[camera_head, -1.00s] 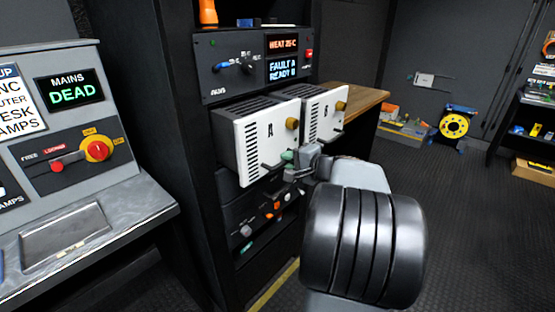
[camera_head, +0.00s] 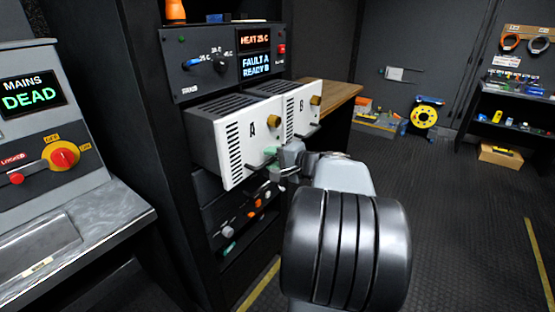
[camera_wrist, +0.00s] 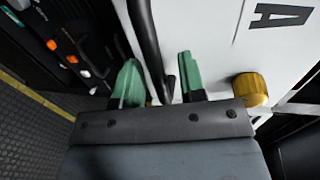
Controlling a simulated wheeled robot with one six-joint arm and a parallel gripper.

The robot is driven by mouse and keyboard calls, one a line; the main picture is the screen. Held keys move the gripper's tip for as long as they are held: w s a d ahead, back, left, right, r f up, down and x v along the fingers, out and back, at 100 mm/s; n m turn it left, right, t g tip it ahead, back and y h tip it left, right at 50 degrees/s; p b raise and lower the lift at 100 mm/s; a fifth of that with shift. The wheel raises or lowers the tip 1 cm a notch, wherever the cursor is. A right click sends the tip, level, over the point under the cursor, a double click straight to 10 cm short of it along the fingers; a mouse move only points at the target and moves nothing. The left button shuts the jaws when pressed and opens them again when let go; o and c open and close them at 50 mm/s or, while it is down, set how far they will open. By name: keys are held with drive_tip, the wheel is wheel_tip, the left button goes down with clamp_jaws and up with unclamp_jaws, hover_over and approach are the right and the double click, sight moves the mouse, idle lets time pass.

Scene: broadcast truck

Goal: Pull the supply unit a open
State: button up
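Supply unit A (camera_head: 240,148) is a white-fronted box with a vented dark body, standing out of the rack past unit B (camera_head: 304,108). My gripper (camera_head: 277,160) is at that handle. In the wrist view, the green fingertips of my gripper (camera_wrist: 160,82) stand on either side of the dark handle (camera_wrist: 148,45). The gripper hides part of the handle in the head view.
The control panel above (camera_head: 228,62) reads "FAULT A READY B". A sloped mains console (camera_head: 30,130) stands at the left, reading "DEAD". A wooden worktop (camera_head: 333,97) is behind unit B. A yellow reel (camera_head: 424,116) is by the back wall. The floor at right is clear.

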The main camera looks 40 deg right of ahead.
drive_tip(key=v, duration=1.4)
wheel_tip(320, 180, down, 7)
drive_tip(key=s+m+g+h+p, duration=0.1)
drive_tip(key=s+m+g, duration=0.1)
drive_tip(key=g, duration=0.2)
drive_tip(key=a+f+n+g+p, duration=0.2)
drive_tip(key=a+n+g+p, duration=0.2)
drive_tip(key=a+g, duration=0.25)
drive_tip(key=w+a+r+n+h+p, duration=0.1)
drive_tip(key=a+r+n+p, duration=0.3)
drive_tip(key=a, duration=0.5)
drive_tip(key=w+a+r+n+h+p, duration=0.2)
drive_tip(key=a+r+n+p, duration=0.3)
drive_tip(key=a+n, duration=0.4)
drive_tip(key=shift+a+g+p, duration=0.4)
drive_tip(key=shift+a+g, duration=0.05)
drive_tip(key=shift+a, duration=0.3)
drive_tip(key=shift+d, duration=0.15)
